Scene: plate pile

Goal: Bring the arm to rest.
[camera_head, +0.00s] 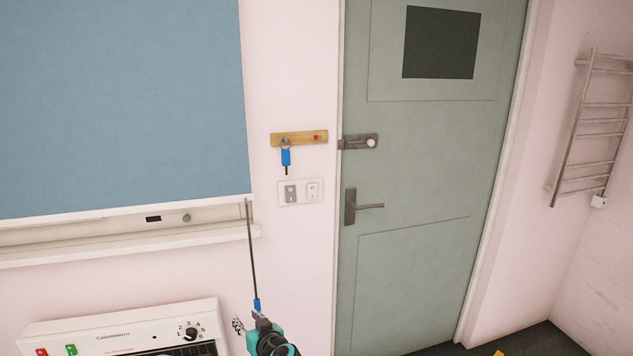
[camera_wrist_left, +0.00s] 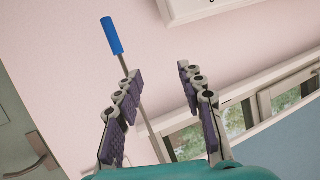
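My left gripper (camera_head: 248,320), with a teal body, is low in the head view, left of the door. In the left wrist view its two jointed fingers (camera_wrist_left: 160,78) with purple pads stand wide apart, with nothing held between them. A thin grey rod with a blue end (camera_wrist_left: 111,37) passes behind the picture-left finger. In the head view this rod (camera_head: 252,250) hangs from the blind's lower right corner, and its blue end (camera_head: 257,305) is close to the gripper. Whether they touch I cannot tell. My right gripper is in neither view.
A blue blind (camera_head: 120,100) covers most of a window above a white sill (camera_head: 130,243). A white appliance with a dial (camera_head: 120,325) stands below. A grey-green door (camera_head: 430,150), wall switches (camera_head: 300,193), a wooden key rack (camera_head: 299,139) and a towel rail (camera_head: 600,130) are right.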

